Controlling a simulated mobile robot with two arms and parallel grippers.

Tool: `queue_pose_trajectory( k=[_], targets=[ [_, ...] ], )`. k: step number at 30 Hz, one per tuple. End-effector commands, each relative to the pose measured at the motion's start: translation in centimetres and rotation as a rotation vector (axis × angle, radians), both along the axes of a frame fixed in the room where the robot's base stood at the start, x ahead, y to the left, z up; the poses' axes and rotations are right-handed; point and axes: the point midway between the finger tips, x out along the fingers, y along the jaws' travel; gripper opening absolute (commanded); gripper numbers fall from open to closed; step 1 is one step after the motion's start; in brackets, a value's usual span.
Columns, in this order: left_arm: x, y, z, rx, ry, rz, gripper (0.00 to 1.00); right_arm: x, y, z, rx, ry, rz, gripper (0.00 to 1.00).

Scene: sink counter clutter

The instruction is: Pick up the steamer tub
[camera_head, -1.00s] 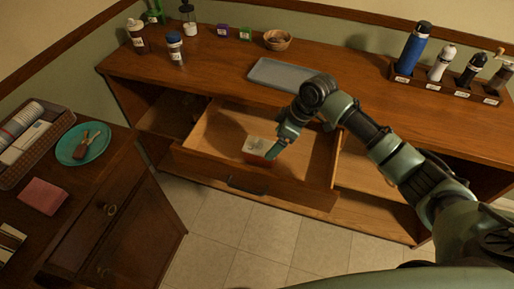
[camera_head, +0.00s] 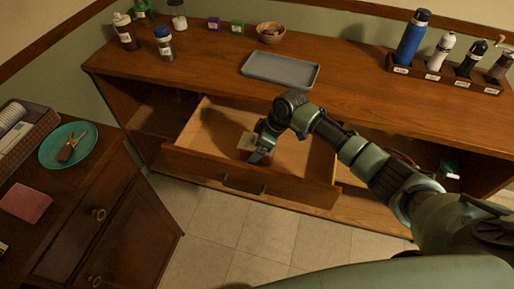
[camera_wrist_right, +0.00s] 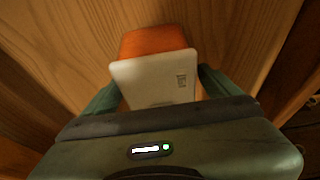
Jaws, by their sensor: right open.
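The steamer tub (camera_head: 246,141) looks like a small box with a pale top and an orange-red body. It is in the open drawer (camera_head: 205,164), partly hidden by my right gripper (camera_head: 259,157). In the right wrist view the tub (camera_wrist_right: 154,75) shows its pale labelled face and orange side. The open fingers of my right gripper (camera_wrist_right: 158,80) stand on either side of the pale face. I cannot tell whether they touch it. My left gripper is not in view.
The drawer walls surround my right gripper. On the counter above are a grey tray (camera_head: 280,70), a wicker bowl (camera_head: 270,33), and a rack (camera_head: 445,76) of bottles. A side cabinet at left holds a teal plate (camera_head: 85,152) and a basket (camera_head: 30,140).

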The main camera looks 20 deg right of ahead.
Motion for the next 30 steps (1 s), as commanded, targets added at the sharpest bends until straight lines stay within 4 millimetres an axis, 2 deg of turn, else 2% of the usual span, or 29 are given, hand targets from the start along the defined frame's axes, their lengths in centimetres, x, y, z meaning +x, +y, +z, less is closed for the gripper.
queue_pose_trajectory(
  k=[8,16,17,25,30],
  targets=[
    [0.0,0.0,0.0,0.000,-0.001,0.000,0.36,0.1,0.1,-0.3,-0.001,-0.001,0.001,0.91],
    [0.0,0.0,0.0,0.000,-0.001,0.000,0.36,0.1,0.1,-0.3,-0.001,-0.001,0.001,0.16],
    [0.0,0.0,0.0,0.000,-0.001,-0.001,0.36,0.1,0.1,-0.2,0.000,-0.002,0.000,0.13],
    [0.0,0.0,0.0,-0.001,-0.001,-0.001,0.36,0.1,0.1,0.0,0.000,-0.003,0.000,0.13],
    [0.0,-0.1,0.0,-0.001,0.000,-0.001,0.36,0.2,0.1,1.3,0.001,-0.005,0.001,0.13]
  ],
)
